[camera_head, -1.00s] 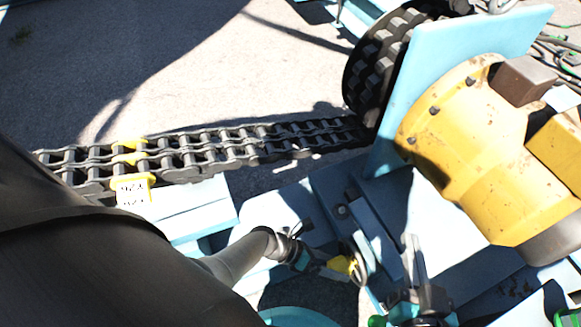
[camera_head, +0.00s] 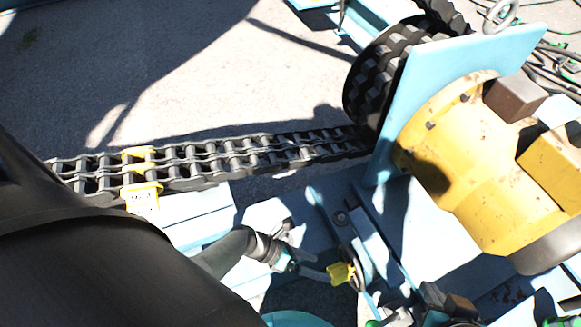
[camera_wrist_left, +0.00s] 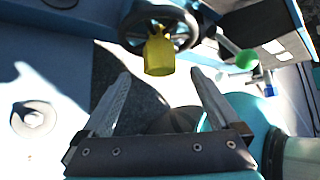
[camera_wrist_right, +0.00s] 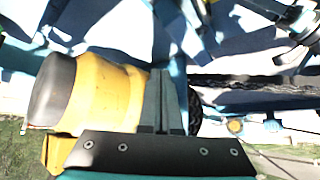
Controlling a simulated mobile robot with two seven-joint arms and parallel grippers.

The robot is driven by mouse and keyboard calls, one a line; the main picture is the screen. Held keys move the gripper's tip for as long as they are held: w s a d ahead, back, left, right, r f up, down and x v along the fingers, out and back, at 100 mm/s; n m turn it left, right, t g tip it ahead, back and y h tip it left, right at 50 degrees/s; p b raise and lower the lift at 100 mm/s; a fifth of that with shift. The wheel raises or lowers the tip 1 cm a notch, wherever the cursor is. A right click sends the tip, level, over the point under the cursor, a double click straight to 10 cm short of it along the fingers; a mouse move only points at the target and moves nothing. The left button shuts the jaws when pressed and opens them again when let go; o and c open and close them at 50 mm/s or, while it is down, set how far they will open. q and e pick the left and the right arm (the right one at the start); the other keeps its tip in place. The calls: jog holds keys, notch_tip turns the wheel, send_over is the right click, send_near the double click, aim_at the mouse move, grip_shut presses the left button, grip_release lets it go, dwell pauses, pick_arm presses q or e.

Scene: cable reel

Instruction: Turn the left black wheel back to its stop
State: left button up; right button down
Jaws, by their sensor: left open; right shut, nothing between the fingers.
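The black wheel (camera_head: 365,262) with a yellow piece (camera_head: 341,274) on its near side stands on the blue frame at lower centre in the head view. In the left wrist view the wheel (camera_wrist_left: 188,18) shows at the top, with the yellow piece (camera_wrist_left: 158,56) below its hub. My left gripper (camera_head: 308,252) is open just left of the wheel. Its fingers point toward the yellow piece, which shows between and beyond the tips; nothing is held.
A heavy chain (camera_head: 230,155) runs from the left to a sprocket (camera_head: 380,75) behind the blue plate (camera_head: 420,85). A yellow motor (camera_head: 455,170) stands to the right of the wheel. Blue beams surround the wheel. Cables lie at upper right.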

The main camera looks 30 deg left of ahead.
pick_arm(q)
jog(key=p+v, duration=0.3)
jog(key=v, duration=0.4)
jog(key=shift+s+a+p, duration=0.15)
jog(key=shift+a+p, duration=0.05)
jog(key=shift+p, duration=0.15)
pick_arm(e)
jog(key=s+d+f+g+h, duration=0.1)
jog(key=s+d+f+g, duration=0.2)
jog(key=shift+s+d+f+m+g+h, duration=0.2)
jog(key=shift+d+f+m+g+h, duration=0.1)
jog(key=shift+f+g+h, duration=0.1)
pick_arm(q)
jog(key=shift+r, duration=0.1)
